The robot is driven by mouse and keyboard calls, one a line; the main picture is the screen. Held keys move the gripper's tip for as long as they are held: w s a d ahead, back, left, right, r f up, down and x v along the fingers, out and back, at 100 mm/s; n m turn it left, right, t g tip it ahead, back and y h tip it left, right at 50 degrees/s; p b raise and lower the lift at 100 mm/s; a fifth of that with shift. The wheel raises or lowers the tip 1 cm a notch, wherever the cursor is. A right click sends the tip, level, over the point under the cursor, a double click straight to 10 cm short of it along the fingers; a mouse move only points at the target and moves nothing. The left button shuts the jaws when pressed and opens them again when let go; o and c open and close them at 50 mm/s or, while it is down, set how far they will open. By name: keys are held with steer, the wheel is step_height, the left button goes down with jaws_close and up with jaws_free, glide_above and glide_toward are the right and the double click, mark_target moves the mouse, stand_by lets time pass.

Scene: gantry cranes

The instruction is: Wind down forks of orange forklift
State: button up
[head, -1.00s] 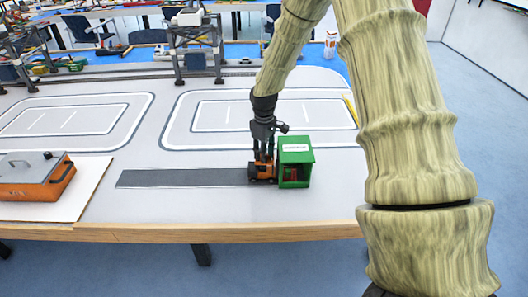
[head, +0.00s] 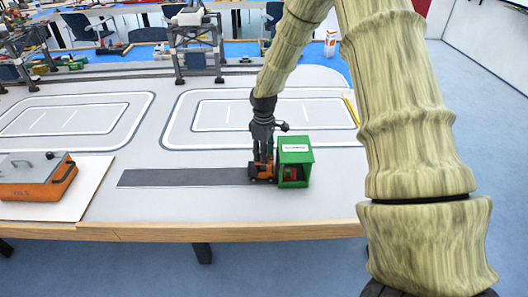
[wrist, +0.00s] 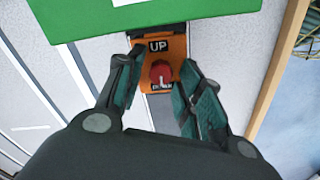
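The orange forklift (head: 262,171) stands on the dark strip on the table, at the left side of the green shelter. In the wrist view, its orange top (wrist: 162,55) bears an "UP" label, a red knob (wrist: 161,72) with a white mark, and a second label partly hidden below the knob. My gripper (head: 262,158) points down over the forklift. In the wrist view, my gripper (wrist: 161,67) has its fingers apart, one on each side of the knob, with gaps visible. The forks are hidden from both views.
The green shelter (head: 295,150) stands close beside my gripper; its green roof (wrist: 140,18) fills the top of the wrist view. An orange and grey box (head: 36,178) rests on a white board at left. The dark strip (head: 180,178) left of the forklift is clear.

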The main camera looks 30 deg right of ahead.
stand_by(0.3)
step_height(320, 180, up, 12)
stand_by(0.6)
stand_by(0.4)
